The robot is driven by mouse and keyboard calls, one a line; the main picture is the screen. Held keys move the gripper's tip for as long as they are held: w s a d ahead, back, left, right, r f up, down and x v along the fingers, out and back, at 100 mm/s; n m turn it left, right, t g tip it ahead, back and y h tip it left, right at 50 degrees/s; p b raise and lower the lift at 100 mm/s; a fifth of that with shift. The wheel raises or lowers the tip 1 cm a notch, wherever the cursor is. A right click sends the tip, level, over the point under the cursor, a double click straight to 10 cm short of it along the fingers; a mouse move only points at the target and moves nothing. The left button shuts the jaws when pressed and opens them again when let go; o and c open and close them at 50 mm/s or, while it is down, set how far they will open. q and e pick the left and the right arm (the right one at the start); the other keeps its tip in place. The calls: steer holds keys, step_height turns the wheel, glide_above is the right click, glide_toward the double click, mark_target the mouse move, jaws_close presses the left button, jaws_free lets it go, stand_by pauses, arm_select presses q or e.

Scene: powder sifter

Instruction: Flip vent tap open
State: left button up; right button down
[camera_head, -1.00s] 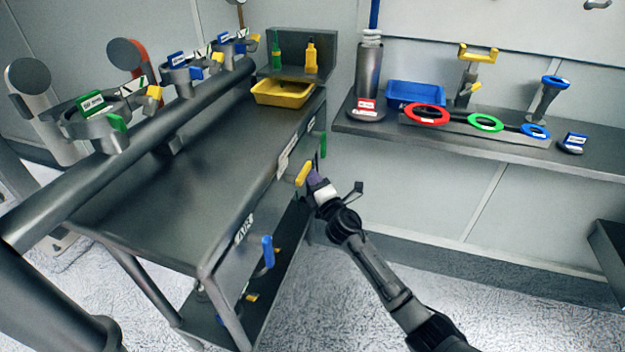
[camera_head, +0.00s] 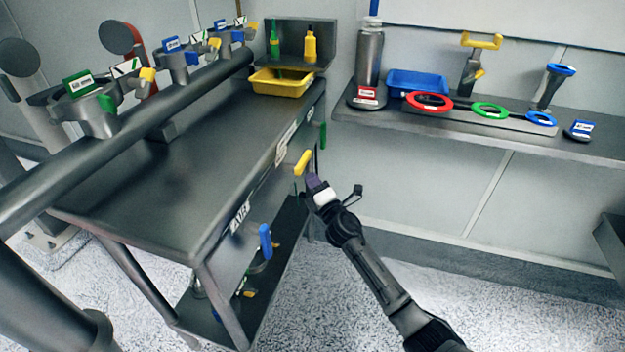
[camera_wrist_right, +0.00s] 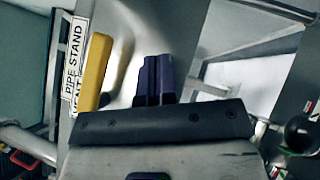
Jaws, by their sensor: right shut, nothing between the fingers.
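A yellow tap handle (camera_head: 302,162) stands out from the right side panel of the metal table in the head view. In the right wrist view the yellow handle (camera_wrist_right: 93,72) is slightly tilted, left of my fingers, beside a label (camera_wrist_right: 76,62) reading "PIPE STAND" with "VENT" partly visible below. My right gripper (camera_head: 314,182) is just below and right of the handle; its purple fingers (camera_wrist_right: 154,78) are together with nothing between them. A gap separates fingers and handle in the wrist view. My left gripper is not in view.
A blue tap handle (camera_head: 265,241) sits nearer along the same panel, and a green handle (camera_head: 323,135) farther along it. A wall shelf (camera_head: 450,125) with coloured rings is at right. The floor (camera_head: 480,300) right of the table is open.

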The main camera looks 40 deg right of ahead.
steer(key=s+d+f, duration=0.3)
steer(key=s+f, duration=0.3)
steer(key=shift+s+f, duration=0.15)
steer(key=shift+f, duration=0.2)
steer(key=shift+d, duration=0.1)
stand_by(0.4)
